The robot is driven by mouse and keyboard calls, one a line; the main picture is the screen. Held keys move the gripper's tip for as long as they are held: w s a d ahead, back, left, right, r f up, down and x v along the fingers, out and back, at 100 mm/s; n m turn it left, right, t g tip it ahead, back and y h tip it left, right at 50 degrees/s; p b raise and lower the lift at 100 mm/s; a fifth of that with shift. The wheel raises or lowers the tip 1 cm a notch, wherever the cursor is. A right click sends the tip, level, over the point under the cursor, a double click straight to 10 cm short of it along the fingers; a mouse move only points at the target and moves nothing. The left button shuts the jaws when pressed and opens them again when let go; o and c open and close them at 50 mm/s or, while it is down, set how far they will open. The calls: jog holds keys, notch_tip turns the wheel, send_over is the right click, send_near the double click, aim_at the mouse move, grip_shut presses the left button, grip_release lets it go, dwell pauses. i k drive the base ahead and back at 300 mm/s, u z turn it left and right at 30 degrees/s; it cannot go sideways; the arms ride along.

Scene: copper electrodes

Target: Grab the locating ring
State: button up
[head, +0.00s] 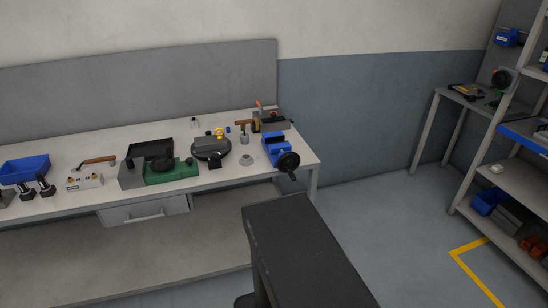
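A small pale grey ring (246,160) lies on the light workbench top (225,181), left of the blue vise and near the front edge; it looks like the locating ring. A small yellow round piece (220,133) is farther back, behind a dark round plate; its exact shape is too small to tell. My gripper is not in view. A dark block, likely part of my own body, fills the lower middle, apart from the ring.
On the bench are a blue vise (277,149) with a dark handwheel, a dark round plate (211,149), a green fixture (171,171) and a blue bin (25,169). Shelving (510,181) stands at the right. Open floor (400,220) lies between bench and shelving.

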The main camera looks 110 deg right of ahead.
aim_at(245, 160)
jog(key=k, duration=1.5)
jog(key=z, duration=1.4)
jog(key=i, duration=1.65)
